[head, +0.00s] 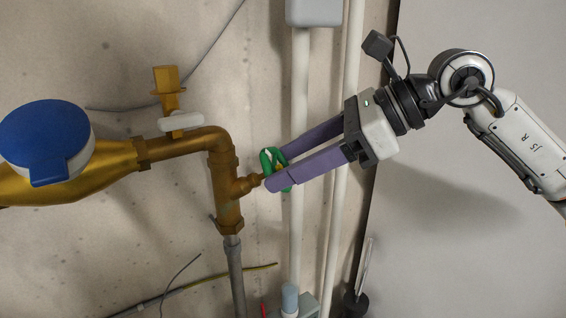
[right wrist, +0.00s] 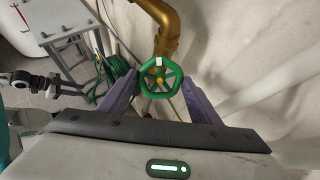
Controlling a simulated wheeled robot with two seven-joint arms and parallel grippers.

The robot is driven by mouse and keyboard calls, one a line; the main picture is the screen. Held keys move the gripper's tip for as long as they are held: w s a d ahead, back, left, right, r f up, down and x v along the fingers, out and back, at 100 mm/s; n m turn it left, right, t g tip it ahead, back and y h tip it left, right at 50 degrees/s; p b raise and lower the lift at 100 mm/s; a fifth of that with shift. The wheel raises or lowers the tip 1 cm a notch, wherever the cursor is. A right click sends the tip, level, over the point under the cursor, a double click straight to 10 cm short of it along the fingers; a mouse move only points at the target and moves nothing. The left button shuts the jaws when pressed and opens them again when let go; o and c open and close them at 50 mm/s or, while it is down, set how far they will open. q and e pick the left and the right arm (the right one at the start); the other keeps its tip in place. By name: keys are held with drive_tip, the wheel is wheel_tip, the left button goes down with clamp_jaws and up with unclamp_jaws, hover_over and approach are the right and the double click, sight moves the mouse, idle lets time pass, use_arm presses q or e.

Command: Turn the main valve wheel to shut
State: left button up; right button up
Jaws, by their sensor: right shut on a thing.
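The main valve wheel (head: 268,158) is a small green spoked wheel on the side of a brass pipe (head: 228,190) in the head view. In the right wrist view the fingers (right wrist: 160,88) flank the wheel.
A brass water meter with a blue lid (head: 45,135) sits on the pipe at the left. A white lever (head: 181,122) is above the pipe. White vertical pipes (head: 299,90) run behind my right gripper. A green hose (right wrist: 112,68) lies beyond in the wrist view.

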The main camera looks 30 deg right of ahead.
drive_tip(key=m, duration=0.2)
drive_tip(key=shift+r+m+p, duration=0.1)
drive_tip(key=shift+m+p, duration=0.2)
drive_tip(key=shift+p, duration=0.1)
drive_tip(key=shift+m, duration=1)
drive_tip(key=m+p, duration=0.1)
drive_tip(key=m, duration=0.1)
drive_tip(key=shift+m, duration=1.3)
